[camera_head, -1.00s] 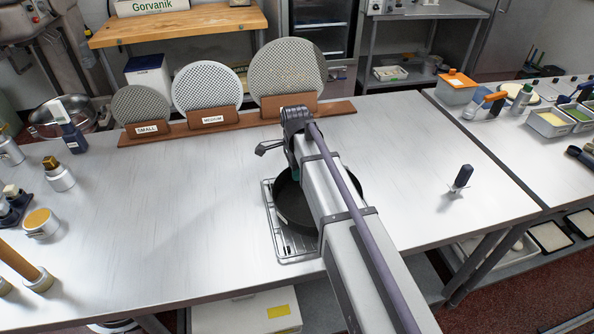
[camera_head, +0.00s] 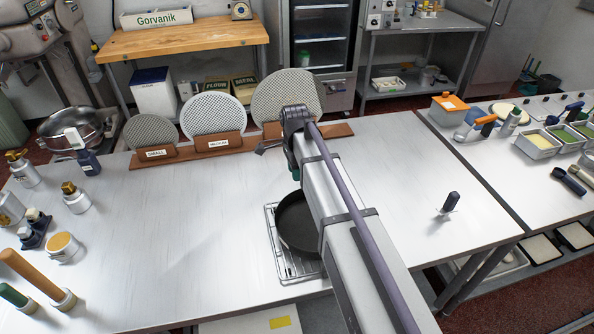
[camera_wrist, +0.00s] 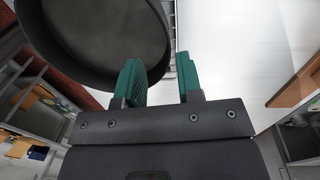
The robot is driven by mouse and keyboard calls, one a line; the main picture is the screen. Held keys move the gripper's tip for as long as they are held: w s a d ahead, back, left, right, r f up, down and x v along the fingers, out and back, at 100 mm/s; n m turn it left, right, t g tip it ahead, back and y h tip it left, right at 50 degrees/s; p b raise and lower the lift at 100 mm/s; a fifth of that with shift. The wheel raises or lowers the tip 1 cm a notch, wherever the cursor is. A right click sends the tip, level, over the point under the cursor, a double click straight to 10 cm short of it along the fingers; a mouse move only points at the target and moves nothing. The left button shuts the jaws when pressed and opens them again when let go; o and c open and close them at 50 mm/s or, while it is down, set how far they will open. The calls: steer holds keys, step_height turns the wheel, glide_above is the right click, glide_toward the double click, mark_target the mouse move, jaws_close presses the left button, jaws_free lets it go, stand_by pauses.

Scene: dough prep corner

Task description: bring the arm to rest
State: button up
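My gripper (camera_wrist: 160,72) shows two green fingers in the wrist view, apart with nothing held between them. In the head view my arm reaches forward over the table, and its far end mostly hides the gripper. A dark round pan (camera_head: 296,222) sits on a wire rack (camera_head: 272,240) on the steel table, partly hidden by my arm. In the wrist view the pan (camera_wrist: 105,40) fills the upper left, its rim passing behind the left finger; the distance between them is hard to tell.
Round screens (camera_head: 215,115) stand in wooden holders (camera_head: 216,143) behind my arm's end. A small dark-handled tool (camera_head: 450,203) stands at right. The table (camera_head: 170,230) is clear left of the rack.

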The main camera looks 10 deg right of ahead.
stand_by(0.5)
steer(key=s+d+f+n+t+b, duration=0.1)
steer(key=s+d+n, duration=0.1)
steer(key=s+n, duration=1.5)
steer(key=shift+s+d, duration=0.25)
steer(key=shift+s, duration=1)
